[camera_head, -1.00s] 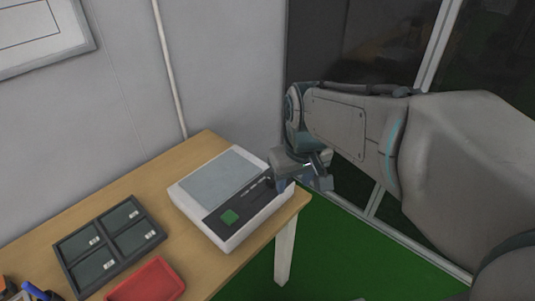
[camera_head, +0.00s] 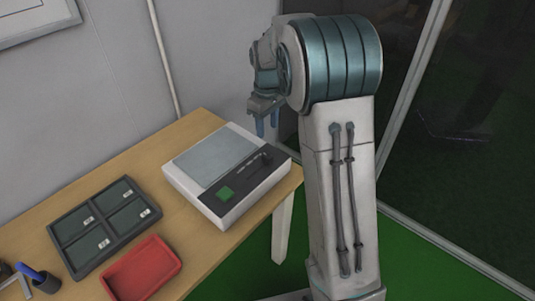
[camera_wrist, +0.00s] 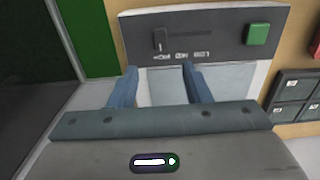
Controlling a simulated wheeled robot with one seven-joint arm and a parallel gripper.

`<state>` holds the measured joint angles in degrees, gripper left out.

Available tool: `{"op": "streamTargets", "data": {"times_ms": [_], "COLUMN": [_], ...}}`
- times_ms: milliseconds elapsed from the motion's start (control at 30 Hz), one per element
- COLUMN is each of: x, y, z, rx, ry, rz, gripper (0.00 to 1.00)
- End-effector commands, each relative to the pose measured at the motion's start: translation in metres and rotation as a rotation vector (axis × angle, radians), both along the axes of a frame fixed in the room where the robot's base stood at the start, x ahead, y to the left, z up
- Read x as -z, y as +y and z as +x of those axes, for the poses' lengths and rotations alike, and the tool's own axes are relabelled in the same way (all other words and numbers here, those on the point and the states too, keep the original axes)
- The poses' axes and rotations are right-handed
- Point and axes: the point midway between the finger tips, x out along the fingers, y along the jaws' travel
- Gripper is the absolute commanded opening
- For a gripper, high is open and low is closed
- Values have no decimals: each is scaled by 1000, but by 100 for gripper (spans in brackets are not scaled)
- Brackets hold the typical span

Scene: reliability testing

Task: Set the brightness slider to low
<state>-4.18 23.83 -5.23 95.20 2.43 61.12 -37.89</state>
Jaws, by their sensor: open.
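A white device (camera_head: 176,178) with a grey screen (camera_head: 215,157) sits at the right end of the wooden table. Its dark control panel (camera_head: 240,192) runs along the right side and carries a green button (camera_head: 225,194) and a slider. The dark slider knob (camera_head: 266,157) is at the slot's end farthest from the green button. In the wrist view the knob (camera_wrist: 160,38) stands at the left of the slot, above small labels hard to read. My gripper (camera_head: 267,130) is open and empty, fingers pointing down, above the panel's far end and apart from the knob.
A dark tray (camera_head: 68,238) with several compartments and a red tray (camera_head: 112,272) stand left of the device. The wall is close behind the table.

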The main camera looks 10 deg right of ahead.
Motion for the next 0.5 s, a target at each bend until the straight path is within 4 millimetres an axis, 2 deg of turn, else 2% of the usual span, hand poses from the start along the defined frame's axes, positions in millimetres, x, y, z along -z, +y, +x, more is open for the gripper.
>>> {"op": "streamTargets", "data": {"times_ms": [300,500], "x": [68,101], "y": [0,0], "z": [-2,-1], "rx": [1,2], "ry": [4,3], "rz": [-1,-1], "gripper": [44,44]}}
